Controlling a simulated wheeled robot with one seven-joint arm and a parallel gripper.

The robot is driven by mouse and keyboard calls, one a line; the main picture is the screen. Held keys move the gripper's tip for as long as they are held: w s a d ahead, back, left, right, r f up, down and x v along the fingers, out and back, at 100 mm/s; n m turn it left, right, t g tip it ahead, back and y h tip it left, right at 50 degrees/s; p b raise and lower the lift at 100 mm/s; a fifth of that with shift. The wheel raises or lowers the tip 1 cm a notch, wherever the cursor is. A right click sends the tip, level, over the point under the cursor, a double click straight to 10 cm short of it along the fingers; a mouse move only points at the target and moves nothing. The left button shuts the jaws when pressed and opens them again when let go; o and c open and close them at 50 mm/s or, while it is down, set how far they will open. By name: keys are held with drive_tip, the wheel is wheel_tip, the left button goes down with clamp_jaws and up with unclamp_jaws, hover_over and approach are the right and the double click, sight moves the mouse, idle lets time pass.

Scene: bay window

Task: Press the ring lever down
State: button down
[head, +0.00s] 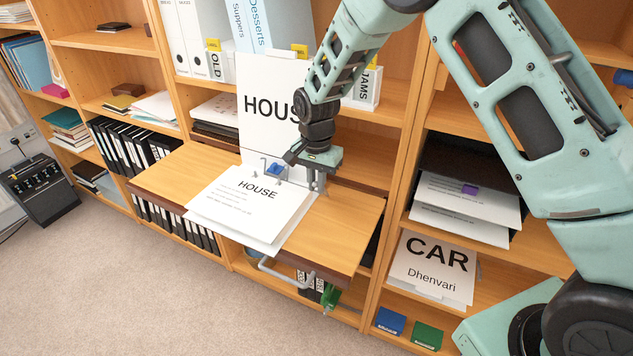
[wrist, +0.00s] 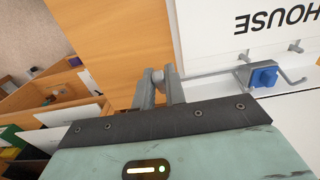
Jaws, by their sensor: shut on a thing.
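An open binder with HOUSE sheets (head: 230,206) lies on a pull-out wooden board, its other side (head: 262,82) standing upright behind. Its grey ring mechanism has a blue block (head: 275,169), also seen in the wrist view (wrist: 263,75). The grey ring lever (wrist: 212,73) runs from near the block toward my fingers. My gripper (head: 317,187) points down just right of the mechanism. In the wrist view my gripper (wrist: 158,76) has its fingers close together, shut on the lever's end, though the contact itself is mostly hidden. Whether the rings are open is hard to tell.
The pull-out board (head: 335,235) is bare to the right of the sheets. A grey handle (head: 285,275) and a green clamp (head: 330,297) hang at its front edge. Shelves with binders (head: 190,40) and CAR sheets (head: 432,265) surround it. Carpet lies open at the front left.

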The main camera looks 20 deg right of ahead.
drive_tip(key=s+a+f+t+h+b, duration=0.1)
drive_tip(key=b, duration=0.1)
drive_tip(key=a+f+t+h+b, duration=0.1)
drive_tip(key=b, duration=0.1)
drive_tip(key=shift+s+f+b, duration=0.3)
drive_tip(key=shift+s+f, duration=0.05)
drive_tip(key=shift+s, duration=0.05)
drive_tip(key=f+t+h+b, duration=0.1)
drive_tip(key=b, duration=0.1)
drive_tip(key=s+a+f+t+h+b, duration=0.1)
drive_tip(key=t+h+b, duration=0.1)
drive_tip(key=shift+s+f, duration=0.1)
drive_tip(key=shift+f, duration=0.3)
idle(0.3)
drive_tip(key=c, duration=1.4)
unclamp_jaws()
drive_tip(key=shift+c, duration=0.2)
drive_tip(key=p+v, duration=1.3)
drive_tip(key=v, duration=0.4)
